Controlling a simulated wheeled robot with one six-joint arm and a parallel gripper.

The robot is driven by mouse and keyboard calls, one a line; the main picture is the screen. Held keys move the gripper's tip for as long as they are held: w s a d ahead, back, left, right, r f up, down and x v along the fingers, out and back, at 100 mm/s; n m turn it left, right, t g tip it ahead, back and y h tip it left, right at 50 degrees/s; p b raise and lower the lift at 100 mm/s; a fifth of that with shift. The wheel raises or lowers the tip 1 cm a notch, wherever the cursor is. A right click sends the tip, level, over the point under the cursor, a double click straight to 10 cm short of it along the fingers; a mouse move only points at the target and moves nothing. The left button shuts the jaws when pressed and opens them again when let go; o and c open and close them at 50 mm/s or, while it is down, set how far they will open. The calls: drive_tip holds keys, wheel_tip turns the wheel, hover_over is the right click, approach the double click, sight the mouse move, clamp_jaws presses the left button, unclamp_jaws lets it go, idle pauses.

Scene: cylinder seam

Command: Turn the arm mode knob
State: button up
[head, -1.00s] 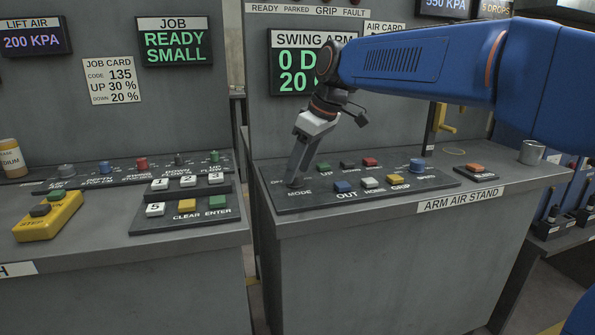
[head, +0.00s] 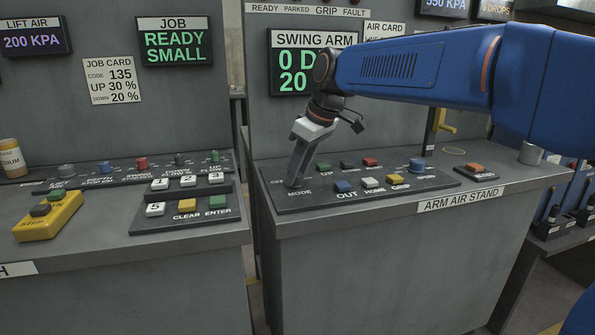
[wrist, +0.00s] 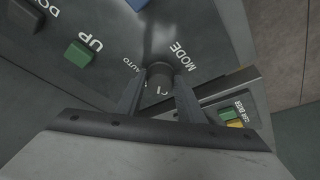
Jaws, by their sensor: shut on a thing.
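The arm mode knob (wrist: 160,78) is a small dark grey round knob on the sloped black panel (head: 330,203) of the arm air stand. In the wrist view it sits between my two fingers, beside the words MODE and AUTO. My gripper (wrist: 158,92) is shut on it, one finger on each side. In the head view my gripper (head: 291,184) points down at the panel's left end, and its fingers hide the knob. A mark shows on the knob's face, but I cannot read its setting surely.
A green UP button (wrist: 78,53) and a blue OUT button (head: 343,187) are close to the knob. More buttons and a blue speed knob (head: 417,165) lie to the right. A keypad (head: 186,208) stands left across a gap. The swing arm display (head: 298,70) is partly behind my arm.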

drive_tip(key=m+t+h, duration=0.1)
drive_tip(key=m, duration=0.3)
drive_tip(key=shift+s+a, duration=0.15)
drive_tip(key=shift+m+t+h, duration=0.5)
drive_tip(key=shift+m+h, duration=0.3)
drive_tip(key=shift+m, duration=1.4)
drive_tip(key=o, duration=1.1)
drive_tip(key=shift+c, duration=0.2)
drive_tip(key=v, duration=1.7)
drive_tip(key=shift+a+r, duration=0.15)
drive_tip(key=shift+r, duration=0.1)
